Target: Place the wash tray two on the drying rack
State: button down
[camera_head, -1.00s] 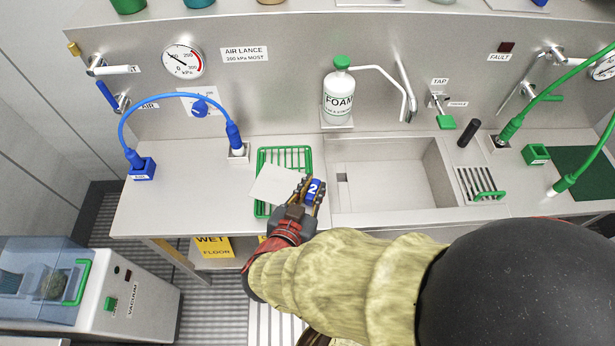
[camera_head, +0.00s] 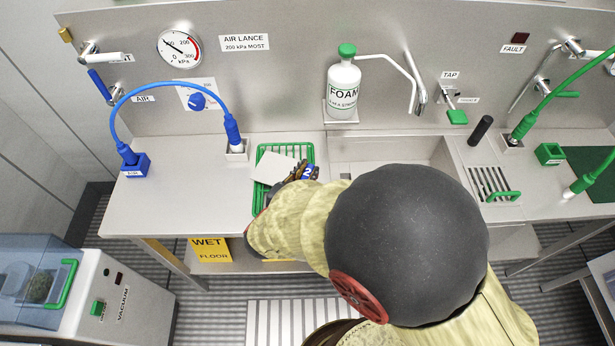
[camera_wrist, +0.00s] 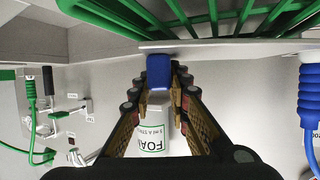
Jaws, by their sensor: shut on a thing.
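The wash tray two is a flat white tray with a blue handle marked 2. In the head view its plate (camera_head: 272,168) lies over the left part of the green wire drying rack (camera_head: 263,206). The rack stands on the counter left of the sink. My gripper (camera_head: 307,173) is at the rack's right side, shut on the blue handle. In the wrist view the blue handle (camera_wrist: 158,70) sits between my gripper's two fingers (camera_wrist: 159,80). Green rack bars (camera_wrist: 225,14) show above it. My arm hides the rack's lower right part. I cannot tell whether the tray touches the rack.
The sink (camera_head: 385,155) is right of the rack, partly behind my arm. A white FOAM bottle (camera_head: 343,90) stands behind it. A blue hose (camera_head: 172,84) arches to a socket left of the rack. The counter (camera_head: 180,205) is clear on the left.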

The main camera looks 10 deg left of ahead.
jog(key=shift+f, duration=0.6)
jog(key=shift+r, duration=0.1)
jog(key=c, duration=1.7)
grip_release()
jog(key=shift+s, duration=0.15)
jog(key=p+v, duration=0.3)
jog(key=v, duration=0.9)
jog(key=shift+p, duration=0.4)
